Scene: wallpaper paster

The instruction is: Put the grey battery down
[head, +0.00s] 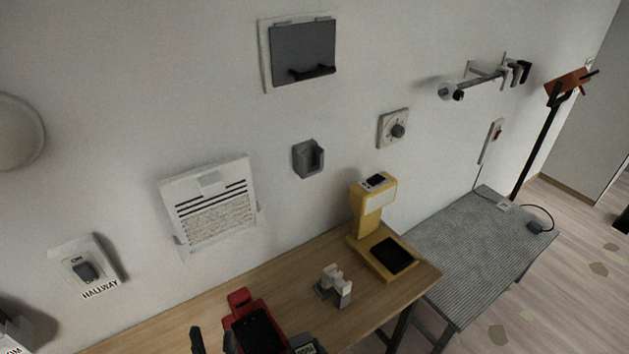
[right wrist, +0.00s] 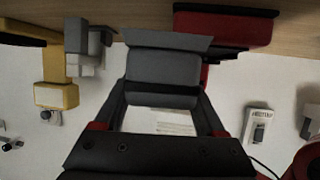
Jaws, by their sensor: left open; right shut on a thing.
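The grey battery (right wrist: 165,68) is a grey block between the dark fingers of my right gripper (right wrist: 163,100) in the right wrist view. The gripper is shut on it. In that view it appears close to the wooden table; I cannot tell whether it touches. In the head view a dark grey piece with a small label (head: 304,344), apparently the battery, shows at the bottom edge, just right of the red device; the right gripper is not clearly seen there. My left gripper (head: 212,343) is open and empty at the bottom edge, left of the red device.
A red device with a black face (head: 258,330) stands on the wooden table (head: 285,270). A grey-and-white holder (head: 335,287) and a yellow stand (head: 370,215) are to its right. A grey ribbed table (head: 470,245) is further right. Wall fixtures hang behind.

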